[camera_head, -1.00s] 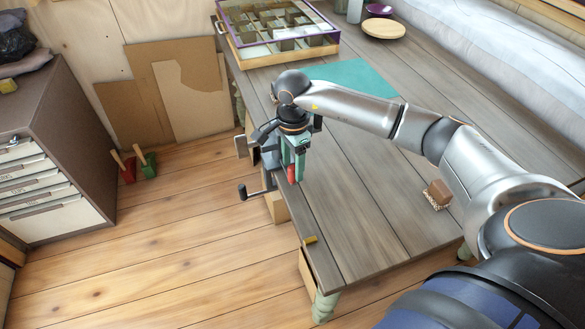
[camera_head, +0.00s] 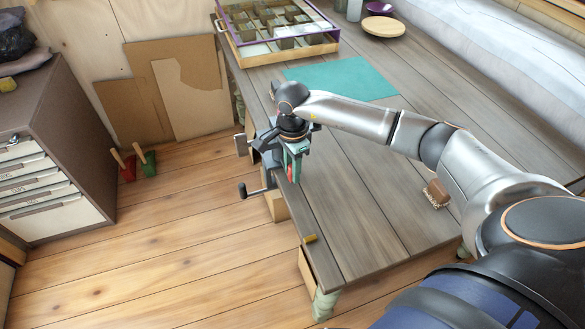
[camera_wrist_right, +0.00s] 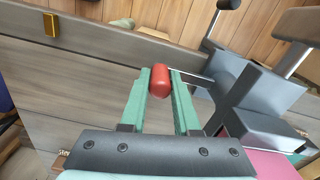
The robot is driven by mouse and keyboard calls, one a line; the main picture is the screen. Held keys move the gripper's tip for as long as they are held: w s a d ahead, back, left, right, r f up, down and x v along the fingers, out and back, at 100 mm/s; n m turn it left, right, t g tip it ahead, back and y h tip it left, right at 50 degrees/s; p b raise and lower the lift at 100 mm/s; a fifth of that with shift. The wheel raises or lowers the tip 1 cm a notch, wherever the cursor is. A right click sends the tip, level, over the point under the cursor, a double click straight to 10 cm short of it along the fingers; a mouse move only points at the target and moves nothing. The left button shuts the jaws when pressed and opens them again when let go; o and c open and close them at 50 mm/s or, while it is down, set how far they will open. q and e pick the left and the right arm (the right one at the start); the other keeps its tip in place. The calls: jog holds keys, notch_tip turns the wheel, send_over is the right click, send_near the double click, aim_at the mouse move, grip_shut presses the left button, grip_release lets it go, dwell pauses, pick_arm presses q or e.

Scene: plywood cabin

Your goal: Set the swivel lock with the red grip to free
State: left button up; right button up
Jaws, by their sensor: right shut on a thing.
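The red grip (camera_wrist_right: 160,82) of the swivel lock shows between the green fingers of my right gripper (camera_wrist_right: 160,76) in the right wrist view. The fingers are shut on it, one on each side. In the head view, my right gripper (camera_head: 294,166) points down at the table's left edge, and a little of the red grip (camera_head: 290,173) shows beside the fingers. The grey vise (camera_head: 267,157) is clamped to this edge, just left of the gripper; it also shows in the wrist view (camera_wrist_right: 260,98). The lock's lever and pivot are mostly hidden. My left gripper is not in view.
The vise's crank handle (camera_head: 242,190) juts out over the floor. A small yellow piece (camera_head: 310,239) lies near the table edge. A brush (camera_head: 437,192) lies under my right arm. A teal mat (camera_head: 345,78) and a divided case (camera_head: 280,30) lie farther back.

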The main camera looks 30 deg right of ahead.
grip_shut()
dwell(0.8)
jog(key=shift+a, duration=0.15)
jog(key=w+a+m+b, duration=0.3)
jog(key=a+m, duration=0.3)
jog(key=m, duration=0.3)
jog(key=shift+w, duration=0.8)
jog(key=shift+r, duration=0.1)
